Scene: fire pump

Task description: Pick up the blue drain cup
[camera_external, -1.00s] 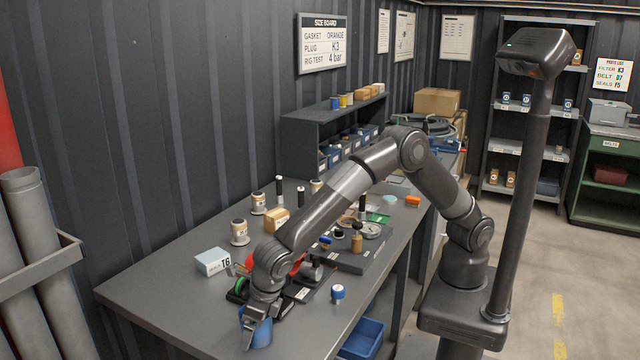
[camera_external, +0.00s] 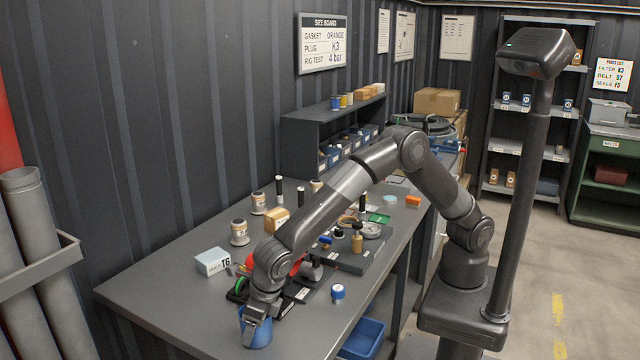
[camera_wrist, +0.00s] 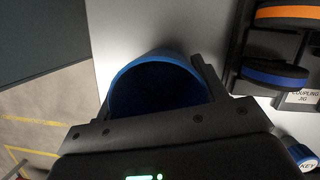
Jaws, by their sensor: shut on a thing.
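The blue drain cup (camera_external: 259,333) stands upright near the front left end of the grey workbench (camera_external: 168,290). In the wrist view the cup (camera_wrist: 150,62) shows its open mouth between the fingers, its inside dark. My gripper (camera_external: 256,316) is at the cup from above, with its fingers on either side of the rim, shut on the cup. In the wrist view my gripper (camera_wrist: 155,105) hides the cup's near side. I cannot tell whether the cup's bottom is touching the bench.
The coupling jig with an orange ring (camera_wrist: 285,14) and a blue ring (camera_wrist: 272,72) is close beside the cup. A blue-capped key item (camera_external: 337,292) stands to the right. A white box marked T6 (camera_external: 213,262) lies behind left. The bench's front edge is near.

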